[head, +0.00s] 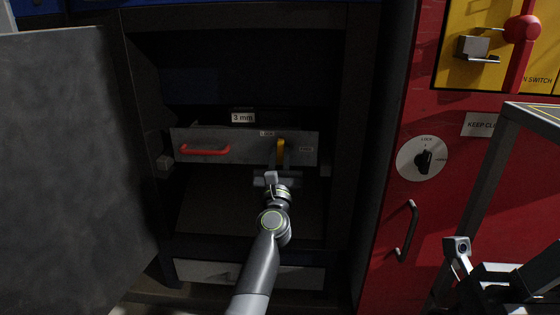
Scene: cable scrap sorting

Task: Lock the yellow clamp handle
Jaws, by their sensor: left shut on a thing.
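The yellow clamp handle (280,150) stands upright on the right part of a grey drawer-like panel (243,150) inside the open cabinet. Small labels sit on the panel to the left and right of the handle, too small to read surely. My left gripper (276,177) reaches up from below and is shut on the lower end of the yellow handle. The gripper's body hides part of that contact. Parts of my right arm (458,248) show at the lower right; its fingers cannot be made out.
A red bar handle (205,151) is on the panel's left, below a "3 mm" sign (242,118). The cabinet door (75,160) stands open at left. A red cabinet with a rotary lock knob (424,161) and a grey frame (490,160) bound the right side.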

